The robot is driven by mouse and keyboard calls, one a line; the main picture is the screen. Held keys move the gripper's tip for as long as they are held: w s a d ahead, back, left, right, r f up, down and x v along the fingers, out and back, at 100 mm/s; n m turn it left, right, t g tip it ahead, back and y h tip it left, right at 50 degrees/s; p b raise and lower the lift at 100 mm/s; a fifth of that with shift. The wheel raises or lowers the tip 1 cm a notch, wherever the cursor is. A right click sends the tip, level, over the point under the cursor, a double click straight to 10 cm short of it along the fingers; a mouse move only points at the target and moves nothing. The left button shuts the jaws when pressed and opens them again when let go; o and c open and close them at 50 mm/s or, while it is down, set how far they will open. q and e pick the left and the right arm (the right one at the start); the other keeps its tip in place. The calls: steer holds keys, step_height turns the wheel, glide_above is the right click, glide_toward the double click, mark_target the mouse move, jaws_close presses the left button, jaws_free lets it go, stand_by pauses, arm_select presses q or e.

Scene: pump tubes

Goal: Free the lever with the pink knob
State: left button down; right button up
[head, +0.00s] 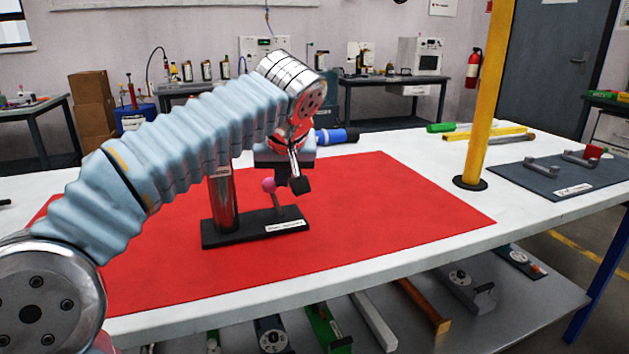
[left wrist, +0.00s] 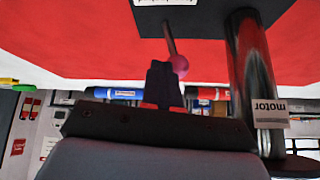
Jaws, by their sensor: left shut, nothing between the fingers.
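The lever's pink knob (head: 269,185) tops a thin rod (head: 276,203) standing on a black base plate (head: 240,237) with a white label. A shiny metal post (head: 223,200) stands on the same plate, left of the lever. My left gripper (head: 300,186) is shut and empty, just right of the knob in the head view. In the left wrist view, the shut fingers (left wrist: 164,76) overlap one side of the pink knob (left wrist: 181,64); I cannot tell whether they touch it. The post (left wrist: 247,60) stands beside it, near a "motor" label (left wrist: 269,113). My right gripper is not in view.
The plate stands on a red mat (head: 390,210) on a white table (head: 420,140). A blue cylinder (head: 338,135) lies behind my gripper. A yellow pole (head: 482,100) and a grey board with handles (head: 550,180) are at the right. The mat's right part is clear.

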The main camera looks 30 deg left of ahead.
arm_select(q)
steer(key=shift+r+p, duration=0.8)
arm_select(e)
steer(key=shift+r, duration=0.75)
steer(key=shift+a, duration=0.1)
